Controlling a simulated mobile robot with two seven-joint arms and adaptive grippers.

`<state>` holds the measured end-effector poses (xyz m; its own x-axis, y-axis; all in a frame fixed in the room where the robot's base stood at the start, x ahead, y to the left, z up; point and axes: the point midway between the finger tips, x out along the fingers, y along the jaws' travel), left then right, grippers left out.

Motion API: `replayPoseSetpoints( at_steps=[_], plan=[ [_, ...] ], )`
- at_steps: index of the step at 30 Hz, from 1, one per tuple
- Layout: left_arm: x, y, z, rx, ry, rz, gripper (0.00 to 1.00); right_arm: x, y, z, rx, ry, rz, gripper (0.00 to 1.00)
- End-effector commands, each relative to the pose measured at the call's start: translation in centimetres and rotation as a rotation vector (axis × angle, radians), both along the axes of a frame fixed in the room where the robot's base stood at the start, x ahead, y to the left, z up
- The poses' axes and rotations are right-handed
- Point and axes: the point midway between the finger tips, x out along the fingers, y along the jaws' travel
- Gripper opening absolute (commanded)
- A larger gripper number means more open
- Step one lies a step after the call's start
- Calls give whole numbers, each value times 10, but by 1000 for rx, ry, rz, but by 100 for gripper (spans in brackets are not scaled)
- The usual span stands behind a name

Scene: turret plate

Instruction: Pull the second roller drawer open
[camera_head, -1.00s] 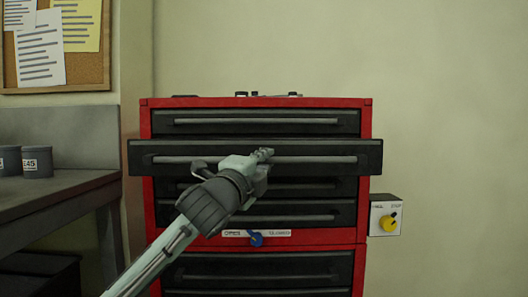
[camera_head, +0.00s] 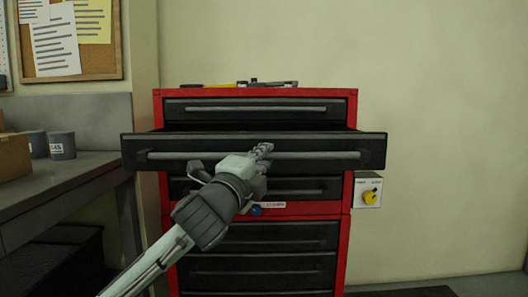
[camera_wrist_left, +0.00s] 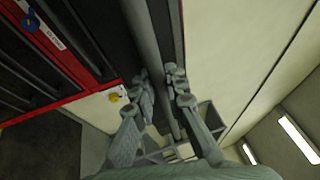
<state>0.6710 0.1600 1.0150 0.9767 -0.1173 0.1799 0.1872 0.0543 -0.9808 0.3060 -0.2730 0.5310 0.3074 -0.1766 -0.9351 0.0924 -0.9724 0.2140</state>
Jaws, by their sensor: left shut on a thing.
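The red tool chest (camera_head: 352,112) stands against the wall with dark drawers. Its second drawer from the top (camera_head: 345,142) juts out toward me, well past the closed top drawer (camera_head: 200,112). My left gripper (camera_head: 263,152) is on this drawer's long bar handle (camera_head: 318,155), near its middle. In the left wrist view the two fingers (camera_wrist_left: 160,88) stand on either side of the handle bar (camera_wrist_left: 140,30), shut on it. The drawer's inside is mostly hidden behind its front. My right gripper is in neither view.
A workbench (camera_head: 70,188) with grey cups (camera_head: 61,145) and a cardboard box (camera_head: 12,158) stands at the left. A box with a yellow knob (camera_head: 369,196) is on the chest's right side. Tools (camera_head: 255,84) lie on top. Floor at the right is clear.

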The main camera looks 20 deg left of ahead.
Motion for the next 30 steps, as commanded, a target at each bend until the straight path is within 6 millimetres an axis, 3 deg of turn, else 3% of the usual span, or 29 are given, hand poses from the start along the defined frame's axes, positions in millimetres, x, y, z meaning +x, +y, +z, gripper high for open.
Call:
replayPoseSetpoints(
  at_steps=[17, 18, 22, 30],
  plan=[
    [-3, -1, 0, 0, 0, 0, 0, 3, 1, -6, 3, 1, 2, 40],
    [-3, -1, 0, 0, 0, 0, 16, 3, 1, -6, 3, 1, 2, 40],
    [-3, -1, 0, 0, 0, 0, 32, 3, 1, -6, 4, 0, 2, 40],
    [-3, -1, 0, 0, 0, 0, 34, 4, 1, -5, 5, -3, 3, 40]
  ],
)
